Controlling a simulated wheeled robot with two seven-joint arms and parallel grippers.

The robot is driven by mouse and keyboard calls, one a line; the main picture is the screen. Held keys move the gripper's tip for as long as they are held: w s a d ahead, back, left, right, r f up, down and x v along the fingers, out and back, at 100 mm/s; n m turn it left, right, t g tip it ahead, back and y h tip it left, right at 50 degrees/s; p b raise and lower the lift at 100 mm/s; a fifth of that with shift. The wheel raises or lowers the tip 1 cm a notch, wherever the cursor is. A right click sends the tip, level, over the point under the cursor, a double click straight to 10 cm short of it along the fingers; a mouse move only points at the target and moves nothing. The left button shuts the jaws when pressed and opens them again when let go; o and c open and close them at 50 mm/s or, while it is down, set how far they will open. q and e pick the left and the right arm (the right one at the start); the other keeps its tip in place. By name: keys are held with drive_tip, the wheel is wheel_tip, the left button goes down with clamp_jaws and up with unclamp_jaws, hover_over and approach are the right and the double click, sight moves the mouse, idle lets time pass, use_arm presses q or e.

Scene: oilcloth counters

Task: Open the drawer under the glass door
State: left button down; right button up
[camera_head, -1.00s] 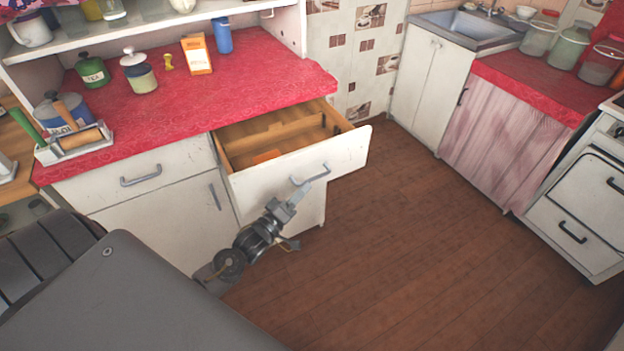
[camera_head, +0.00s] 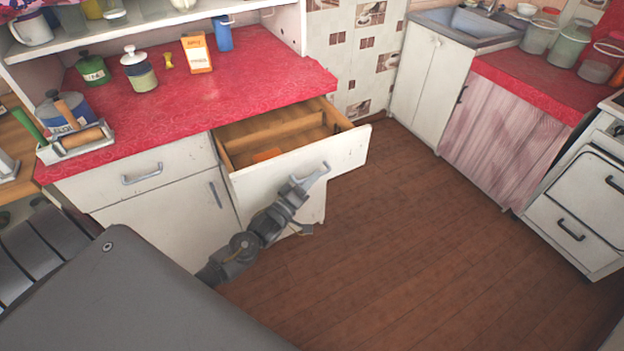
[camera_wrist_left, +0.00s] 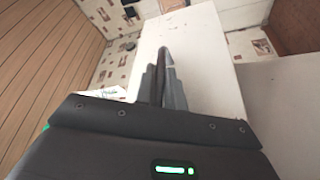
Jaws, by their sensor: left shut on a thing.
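The drawer (camera_head: 270,187), with a white front, stands pulled out from under the red counter on the right half of the white cabinet. Its wooden inside shows, with dividers and a small orange thing. My left gripper (camera_head: 304,184) is at the drawer's grey handle (camera_head: 320,172) and shut on it. In the left wrist view the fingers (camera_wrist_left: 165,72) are together in front of the white drawer front (camera_wrist_left: 200,45), and the handle is mostly hidden by them. No glass door can be made out in these frames. My right gripper is not in view.
A second drawer (camera_head: 140,174) left of it is shut, above a closed cabinet door (camera_head: 170,222). Jars, a box (camera_head: 196,54) and a rolling-pin holder (camera_head: 78,140) stand on the red counter (camera_head: 200,92). The brown floor (camera_head: 420,240) to the right is clear.

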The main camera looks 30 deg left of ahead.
use_arm(q)
drive_tip(key=d, duration=0.1)
drive_tip(key=s+d+p, duration=0.1)
drive_tip(key=s+d, duration=0.1)
drive_tip(key=d, duration=0.1)
drive_tip(key=shift+s+d, duration=0.1)
drive_tip(key=shift+s, duration=0.15)
drive_tip(key=c, duration=1.5)
unclamp_jaws()
drive_tip(key=shift+b+v, duration=0.9)
drive_tip(key=shift+v, duration=4.55)
drive_tip(key=shift+w, duration=0.1)
